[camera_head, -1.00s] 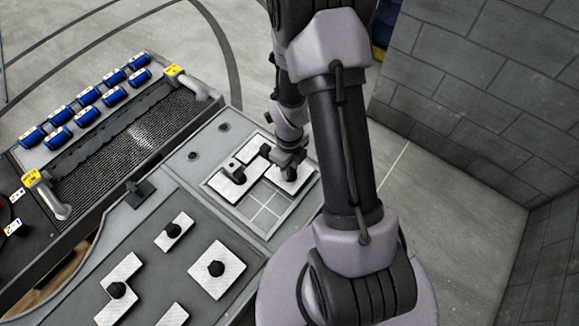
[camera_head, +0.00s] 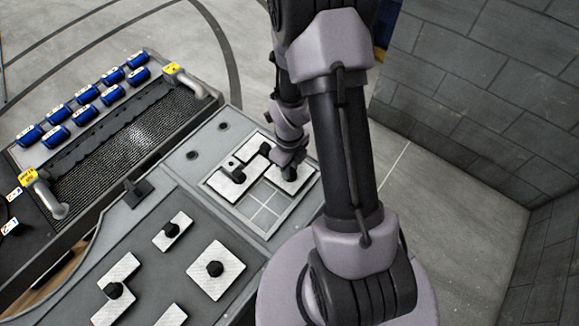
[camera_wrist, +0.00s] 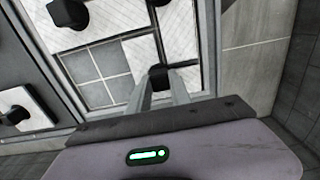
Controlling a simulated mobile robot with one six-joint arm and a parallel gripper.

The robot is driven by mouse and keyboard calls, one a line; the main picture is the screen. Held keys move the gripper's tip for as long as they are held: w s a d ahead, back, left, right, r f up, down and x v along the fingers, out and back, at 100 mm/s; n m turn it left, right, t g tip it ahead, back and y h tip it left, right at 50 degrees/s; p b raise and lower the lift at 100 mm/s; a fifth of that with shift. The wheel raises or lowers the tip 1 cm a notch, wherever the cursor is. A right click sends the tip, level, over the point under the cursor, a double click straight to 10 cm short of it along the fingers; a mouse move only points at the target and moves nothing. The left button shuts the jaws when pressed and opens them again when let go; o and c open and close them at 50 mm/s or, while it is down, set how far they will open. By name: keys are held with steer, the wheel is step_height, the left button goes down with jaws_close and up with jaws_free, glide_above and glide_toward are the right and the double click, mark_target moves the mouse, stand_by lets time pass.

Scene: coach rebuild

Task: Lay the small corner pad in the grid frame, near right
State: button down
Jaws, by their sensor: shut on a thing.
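The grid frame (camera_head: 246,222) is a grey square recess on the bench, with bare grey cells at its near side. White pads (camera_head: 225,187) with black knobs lie in its left and far part. My gripper (camera_wrist: 158,88) is shut on the black knob of a white pad, which I take to be the small corner pad (camera_wrist: 188,78). That pad is at the right part of the frame, beside the bare cells. My fingers hide part of it. I cannot tell whether it rests flat. In the head view my wrist (camera_head: 289,150) covers much of it.
More white knobbed pads (camera_head: 228,257) lie on the bench left of the frame. A grey tray with blue cylinders (camera_head: 87,94) stands at the far left. A block wall (camera_head: 480,90) rises at the right, beyond a strip of clear floor.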

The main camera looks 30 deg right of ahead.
steer(key=shift+f+b, duration=0.25)
steer(key=shift+b, duration=0.25)
steer(key=c, duration=1.1)
jaws_free()
steer(key=shift+r, duration=0.1)
steer(key=shift+r+p, duration=0.6)
steer(key=shift+r, duration=0.4)
steer(key=o, duration=0.4)
